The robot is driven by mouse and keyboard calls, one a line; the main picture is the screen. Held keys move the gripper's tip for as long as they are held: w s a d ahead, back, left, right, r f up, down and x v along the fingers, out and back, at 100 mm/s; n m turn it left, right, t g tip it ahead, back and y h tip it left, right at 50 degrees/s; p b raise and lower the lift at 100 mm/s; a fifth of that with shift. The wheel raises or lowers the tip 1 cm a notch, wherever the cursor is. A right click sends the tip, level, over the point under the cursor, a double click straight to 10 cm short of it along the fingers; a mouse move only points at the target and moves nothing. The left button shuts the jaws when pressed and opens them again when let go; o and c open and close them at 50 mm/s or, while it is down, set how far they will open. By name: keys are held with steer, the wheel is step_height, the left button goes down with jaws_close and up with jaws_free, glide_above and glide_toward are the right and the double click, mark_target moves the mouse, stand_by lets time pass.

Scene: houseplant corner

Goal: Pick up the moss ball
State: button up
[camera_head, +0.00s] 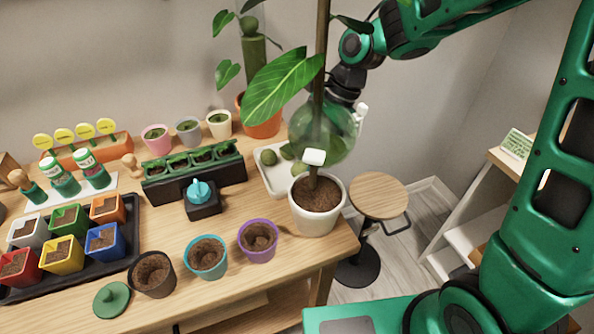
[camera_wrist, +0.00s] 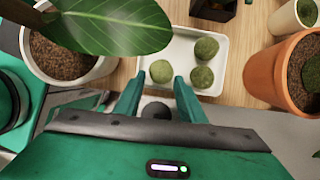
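Three round green moss balls lie in a white tray (camera_wrist: 178,48); one ball (camera_wrist: 160,71) is at the left, one (camera_wrist: 206,47) at the upper right and one (camera_wrist: 201,77) at the lower right. My gripper (camera_wrist: 158,86) is open and empty, its two green fingers pointing toward the tray's near edge. In the wrist picture the left ball appears between the fingertips; the height gap is unclear. In the head view the tray (camera_head: 262,168) shows one moss ball (camera_head: 268,157) clearly. The others are partly covered there, and my fingertips are hidden behind the plant and a translucent green globe.
A white pot (camera_head: 318,218) with a tall stem and a large leaf (camera_wrist: 112,27) stands beside the tray. A terracotta pot (camera_wrist: 270,68) is on the other side. The translucent globe (camera_head: 325,137) is by the stem. A seedling tray (camera_head: 194,168) stands left; a stool (camera_head: 378,194) stands right.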

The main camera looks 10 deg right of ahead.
steer(key=shift+x, duration=1.5)
steer(key=shift+d, duration=0.1)
steer(key=shift+c, duration=0.2)
steer(key=c, duration=0.6)
step_height(320, 180, up, 10)
steer(key=shift+r, duration=0.1)
